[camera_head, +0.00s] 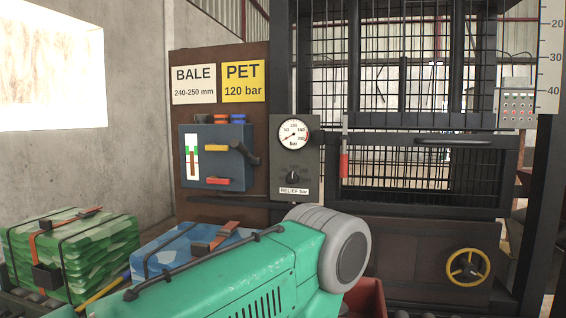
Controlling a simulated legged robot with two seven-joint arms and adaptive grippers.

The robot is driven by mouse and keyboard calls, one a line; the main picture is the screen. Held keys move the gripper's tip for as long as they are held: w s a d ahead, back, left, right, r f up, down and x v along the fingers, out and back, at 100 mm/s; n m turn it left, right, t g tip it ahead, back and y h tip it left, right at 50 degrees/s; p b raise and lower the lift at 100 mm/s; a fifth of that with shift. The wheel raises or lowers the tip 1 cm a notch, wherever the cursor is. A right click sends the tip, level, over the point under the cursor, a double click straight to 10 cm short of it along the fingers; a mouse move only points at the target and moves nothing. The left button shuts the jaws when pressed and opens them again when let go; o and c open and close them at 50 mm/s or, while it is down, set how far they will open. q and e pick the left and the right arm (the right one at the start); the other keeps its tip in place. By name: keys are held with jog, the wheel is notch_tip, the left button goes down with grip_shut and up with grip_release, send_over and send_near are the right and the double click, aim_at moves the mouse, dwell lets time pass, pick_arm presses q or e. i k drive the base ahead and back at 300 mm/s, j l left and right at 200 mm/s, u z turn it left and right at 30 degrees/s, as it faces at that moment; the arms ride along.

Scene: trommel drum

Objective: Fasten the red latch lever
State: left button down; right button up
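A red lever (344,165) hangs upright at the left edge of the dark barred gate (420,205), just right of the gauge panel. Another short red handle (216,181) is on the blue valve box (240,150), below a yellow handle (216,148). Neither of my grippers is in view.
A green housing with a bar (240,275) and a grey ribbed round end (345,255) fills the foreground, before the gate. Strapped bales (75,250) lie at left. A gauge panel (292,160) stands left of the gate, a yellow handwheel (468,266) at lower right.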

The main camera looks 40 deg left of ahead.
aim_at(344, 139)
jog(key=k+u, duration=0.1)
jog(key=u, duration=0.95)
